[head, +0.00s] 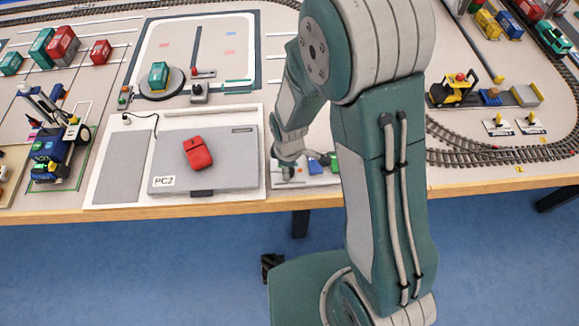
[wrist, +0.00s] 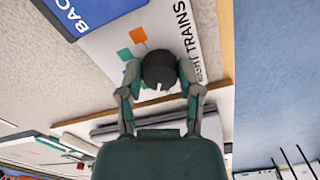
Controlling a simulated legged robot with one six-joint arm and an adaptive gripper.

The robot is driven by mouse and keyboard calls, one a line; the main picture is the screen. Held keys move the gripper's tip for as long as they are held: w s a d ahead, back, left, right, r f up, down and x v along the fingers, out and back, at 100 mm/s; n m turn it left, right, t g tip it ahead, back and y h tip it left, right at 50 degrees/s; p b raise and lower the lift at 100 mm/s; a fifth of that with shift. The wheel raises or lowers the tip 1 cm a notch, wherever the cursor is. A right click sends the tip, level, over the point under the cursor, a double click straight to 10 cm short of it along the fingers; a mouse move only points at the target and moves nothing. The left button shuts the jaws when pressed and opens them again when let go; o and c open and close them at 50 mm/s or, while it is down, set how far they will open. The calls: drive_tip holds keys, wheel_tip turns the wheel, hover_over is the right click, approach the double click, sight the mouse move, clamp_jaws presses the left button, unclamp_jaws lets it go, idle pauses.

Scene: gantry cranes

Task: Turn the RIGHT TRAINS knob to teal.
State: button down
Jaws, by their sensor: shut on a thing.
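The RIGHT TRAINS knob (wrist: 158,68) is a round dark knob with a short white mark on its side nearest my palm in the wrist view. It stands on a white panel (wrist: 104,45) with the printed words RIGHT TRAINS beside it. In the head view my gripper (head: 303,163) is small and partly hidden at the table's front edge.
A blue block with white letters (wrist: 90,10) stands close by in the wrist view. Curved rail track (head: 490,155) runs on the right.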

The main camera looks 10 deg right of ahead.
drive_tip(key=m, duration=0.4)
drive_tip(key=shift+w+a+m, duration=0.15)
drive_tip(key=shift+m, duration=0.15)
drive_tip(key=m, duration=0.5)
drive_tip(key=shift+r+m, duration=0.1)
drive_tip(key=shift+m, duration=0.2)
drive_tip(key=m, duration=0.5)
drive_tip(key=shift+w, duration=0.1)
drive_tip(key=m, duration=0.4)
drive_tip(key=shift+m, duration=0.3)
drive_tip(key=shift+c, duration=1.3)
unclamp_jaws()
